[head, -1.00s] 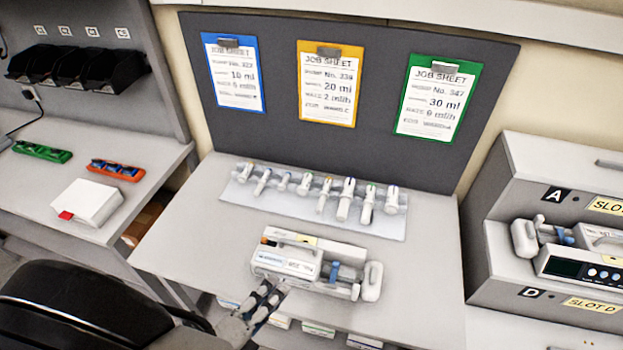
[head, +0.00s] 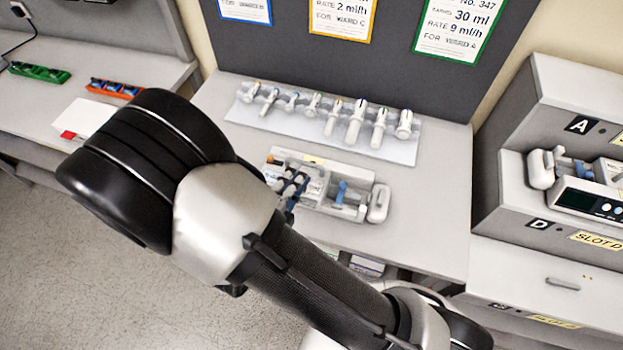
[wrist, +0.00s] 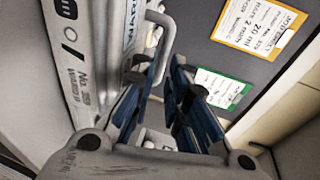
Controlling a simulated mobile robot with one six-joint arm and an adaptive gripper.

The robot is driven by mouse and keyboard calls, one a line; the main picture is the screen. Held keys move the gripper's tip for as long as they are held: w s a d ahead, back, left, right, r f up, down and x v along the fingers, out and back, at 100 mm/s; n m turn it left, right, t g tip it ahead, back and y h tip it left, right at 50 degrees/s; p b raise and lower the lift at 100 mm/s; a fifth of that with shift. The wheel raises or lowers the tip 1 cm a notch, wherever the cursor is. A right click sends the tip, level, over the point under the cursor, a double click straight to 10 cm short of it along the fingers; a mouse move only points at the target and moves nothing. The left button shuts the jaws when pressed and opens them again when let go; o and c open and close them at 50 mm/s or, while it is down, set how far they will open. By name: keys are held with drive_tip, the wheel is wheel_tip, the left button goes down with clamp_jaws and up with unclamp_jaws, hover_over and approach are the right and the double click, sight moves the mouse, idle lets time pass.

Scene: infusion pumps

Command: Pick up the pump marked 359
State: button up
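A white infusion pump (head: 328,191) with a carrying handle, a blue clamp and a white end block lies on the middle table. In the wrist view its pale body (wrist: 88,62) fills the left side, with a marking reading "No." and digits I cannot read surely. Its grey handle (wrist: 168,38) stands ahead of my fingers. My gripper (head: 291,186) is over the pump's left part, and it also shows in the wrist view (wrist: 158,112). Its blue-padded fingers are apart, with nothing clearly held between them. Whether they straddle the handle I cannot tell.
A pale tray (head: 400,152) with several syringes lies behind the pump. Another pump (head: 592,200) sits in slot A of the rack at right. A white box (head: 88,117) and coloured trays (head: 38,72) stand on the left bench. Job sheets hang behind.

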sight(306, 164)
drive_tip(key=b+x, duration=0.2)
drive_tip(key=x, duration=0.3)
drive_tip(key=shift+w+r, duration=0.1)
drive_tip(key=shift+w, duration=0.05)
clamp_jaws()
idle(0.7)
drive_tip(key=shift+r, duration=0.2)
